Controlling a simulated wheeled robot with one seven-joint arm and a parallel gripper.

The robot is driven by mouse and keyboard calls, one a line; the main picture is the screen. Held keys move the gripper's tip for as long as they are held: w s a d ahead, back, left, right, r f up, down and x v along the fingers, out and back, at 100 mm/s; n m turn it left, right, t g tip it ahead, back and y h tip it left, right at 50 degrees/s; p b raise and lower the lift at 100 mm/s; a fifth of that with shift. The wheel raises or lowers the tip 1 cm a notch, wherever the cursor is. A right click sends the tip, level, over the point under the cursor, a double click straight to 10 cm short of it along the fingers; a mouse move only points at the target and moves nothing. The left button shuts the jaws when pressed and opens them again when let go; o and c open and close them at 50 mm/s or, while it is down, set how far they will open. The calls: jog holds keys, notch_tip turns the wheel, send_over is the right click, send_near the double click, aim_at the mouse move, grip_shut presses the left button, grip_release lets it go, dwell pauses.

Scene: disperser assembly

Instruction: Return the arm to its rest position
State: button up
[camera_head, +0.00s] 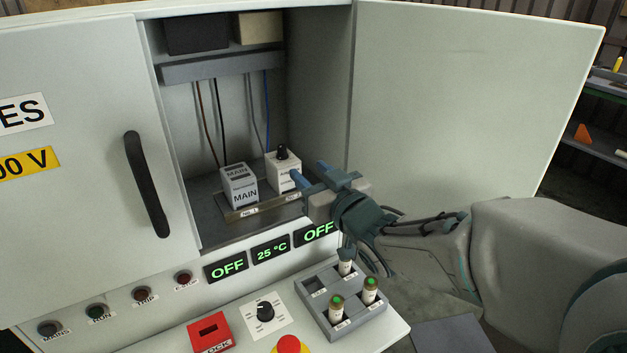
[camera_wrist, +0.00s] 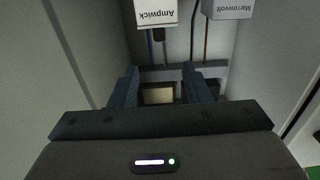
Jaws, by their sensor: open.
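My gripper (camera_head: 310,177) is inside the open cabinet, in front of the right white block (camera_head: 283,172), which has a black knob on top. Its blue fingers are apart, with nothing seen between them. In the wrist view my gripper (camera_wrist: 172,84) points into the cabinet, with its two fingers spread. The right block, labelled Ampwick (camera_wrist: 156,13), and the left block, labelled Marrowvolt (camera_wrist: 228,9), show at the top edge there. In the head view the left block (camera_head: 239,186) reads MAIN. My forearm reaches in from the right.
The open cabinet door (camera_head: 470,90) stands behind my arm. The left door (camera_head: 80,150) has a black handle. Below are a grey rack (camera_head: 318,308) with several capped vials, a dial (camera_head: 265,311), a red lock box (camera_head: 209,333) and a red button (camera_head: 289,346). Displays read OFF, 25 °C and OFF.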

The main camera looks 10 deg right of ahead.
jog(key=shift+s+d, duration=0.1)
jog(key=shift+s, duration=0.15)
jog(key=s+d+m+g+h+p, duration=0.1)
jog(key=d+m+g+h+p, duration=0.2)
jog(key=d+h+p, duration=0.2)
jog(key=s+d+r+m+g+h+p, duration=0.1)
jog(key=s+r+g+h+p, duration=0.1)
jog(key=s+g+p, duration=0.8)
jog(key=s, duration=0.7)
jog(key=shift+s+d+m+g, duration=0.15)
jog(key=shift+d+m+g, duration=0.25)
dwell(1.1)
